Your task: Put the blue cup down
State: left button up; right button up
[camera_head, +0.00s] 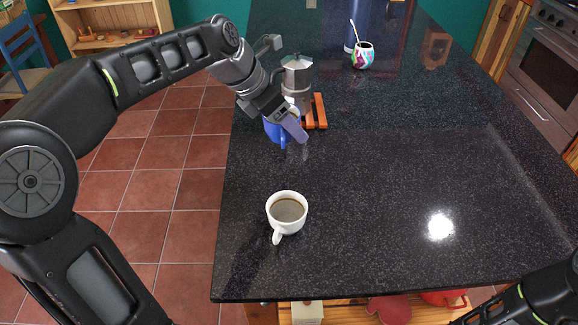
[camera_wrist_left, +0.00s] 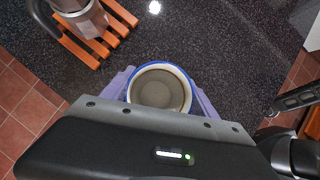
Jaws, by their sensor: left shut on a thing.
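The blue cup (camera_head: 275,131) is partly hidden behind my left gripper (camera_head: 294,127), near the left edge of the black counter in the head view. In the left wrist view the cup (camera_wrist_left: 160,88) shows from above, with a blue rim and brownish contents. My left gripper (camera_wrist_left: 160,97) is shut on it, with a purple finger on each side. The cup looks upright. I cannot tell whether its base touches the counter (camera_head: 350,170). Of my right arm only a part shows at the lower right of the head view; its gripper is out of view.
A white cup of coffee (camera_head: 287,213) stands nearer the front edge. A colourful mate cup (camera_head: 363,56) stands at the back. The counter's middle and right are clear.

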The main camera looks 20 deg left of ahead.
pick_arm(q)
jog(key=shift+f, duration=3.15)
jog(key=shift+f, duration=1.85)
jog(key=shift+f, duration=0.15)
jog(key=o, duration=1.5)
jog(key=v, duration=1.2)
